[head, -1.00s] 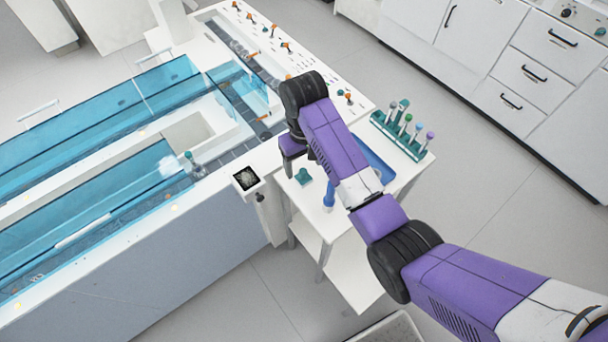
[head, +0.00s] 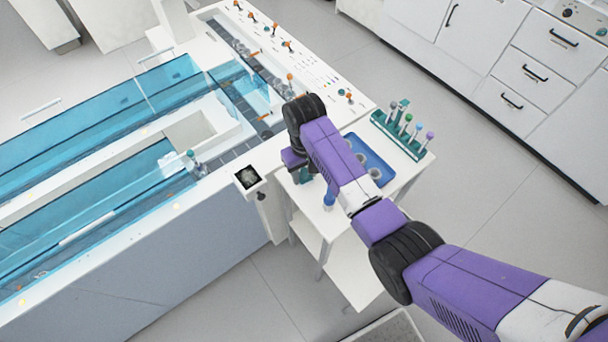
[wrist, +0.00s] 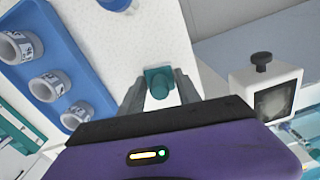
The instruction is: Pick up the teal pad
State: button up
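In the head view the pad (head: 304,176) is mostly hidden beside and under my gripper (head: 292,158).
A blue tray (head: 381,158) with several labelled cups and a teal tube rack (head: 424,155) stand on the right. A blue-capped bottle (head: 329,200) is near the pad. The track bench, with a small dark-screened box (head: 247,177), lies left of the table.

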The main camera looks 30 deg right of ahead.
grip_shut()
